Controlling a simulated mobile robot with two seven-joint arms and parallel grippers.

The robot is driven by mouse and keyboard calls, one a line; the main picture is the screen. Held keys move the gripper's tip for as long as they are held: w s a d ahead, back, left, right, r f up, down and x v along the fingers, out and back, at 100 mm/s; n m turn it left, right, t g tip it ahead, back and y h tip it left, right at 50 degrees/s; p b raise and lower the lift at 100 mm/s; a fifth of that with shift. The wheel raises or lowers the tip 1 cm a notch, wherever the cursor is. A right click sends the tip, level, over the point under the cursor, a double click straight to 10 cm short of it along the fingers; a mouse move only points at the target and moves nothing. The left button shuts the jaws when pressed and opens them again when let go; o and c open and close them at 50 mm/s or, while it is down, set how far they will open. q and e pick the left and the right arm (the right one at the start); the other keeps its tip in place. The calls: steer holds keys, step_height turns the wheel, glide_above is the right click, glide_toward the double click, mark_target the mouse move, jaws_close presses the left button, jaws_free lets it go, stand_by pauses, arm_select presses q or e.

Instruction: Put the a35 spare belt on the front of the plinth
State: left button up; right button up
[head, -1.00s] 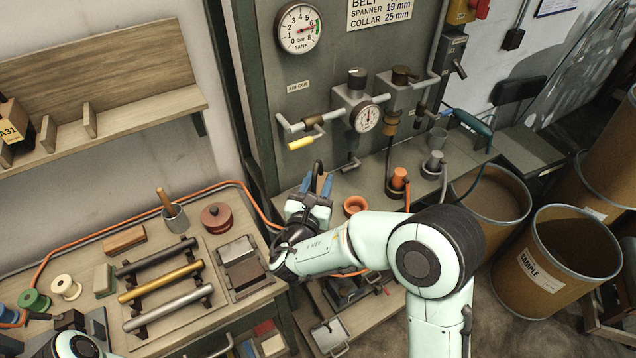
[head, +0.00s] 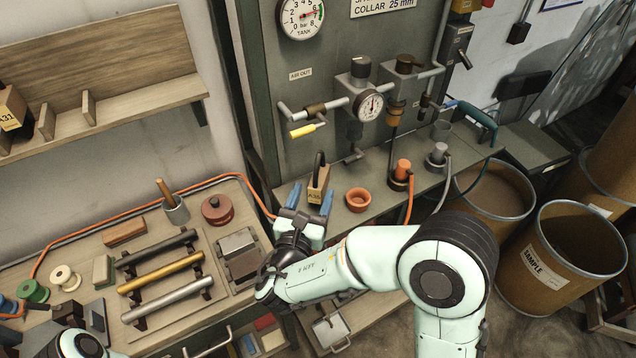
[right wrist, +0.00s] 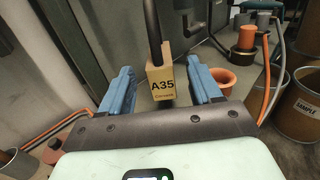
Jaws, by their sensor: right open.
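The A35 spare belt, a black loop in a tan block sleeve (head: 318,186) marked A35, stands upright on the grey bench ledge of the plinth (head: 376,205), at its left end. It also shows in the right wrist view (right wrist: 161,80), centred beyond the fingers. My right gripper (head: 309,202) is open, its blue fingers on the near side of the belt and apart from each other. In the right wrist view the fingers (right wrist: 163,88) flank the block with gaps on both sides. Part of my left arm shows at the lower left, but its gripper cannot be made out.
An orange cup (head: 358,199) stands just right of the belt. Orange (head: 402,172) and grey (head: 438,155) plugs with hoses stand farther right. A gauge and pipes (head: 369,105) are above. The left bench (head: 100,250) holds rollers and spools.

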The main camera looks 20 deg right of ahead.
steer(key=v, duration=0.4)
steer(key=shift+a+b, duration=0.15)
steer(key=shift+b, duration=0.2)
steer(key=shift+s+a+r, duration=0.15)
steer(key=shift+s, duration=0.1)
steer(key=c, duration=0.3)
steer(key=b, duration=0.1)
glide_toward(314, 169)
steer(key=x, duration=0.2)
steer(key=shift+c, duration=0.2)
steer(key=p+x, duration=0.1)
steer(key=x, duration=0.6)
steer(key=shift+w+d, duration=0.25)
steer(key=p+x, duration=0.1)
steer(key=x, duration=0.3)
steer(key=shift+w+d, duration=0.1)
steer(key=shift+d, duration=0.15)
arm_select(q)
steer(key=shift+w+r, duration=0.1)
steer(key=shift+w, duration=0.05)
arm_select(e)
steer(key=shift+w+d, duration=0.2)
steer(key=shift+w, duration=0.1)
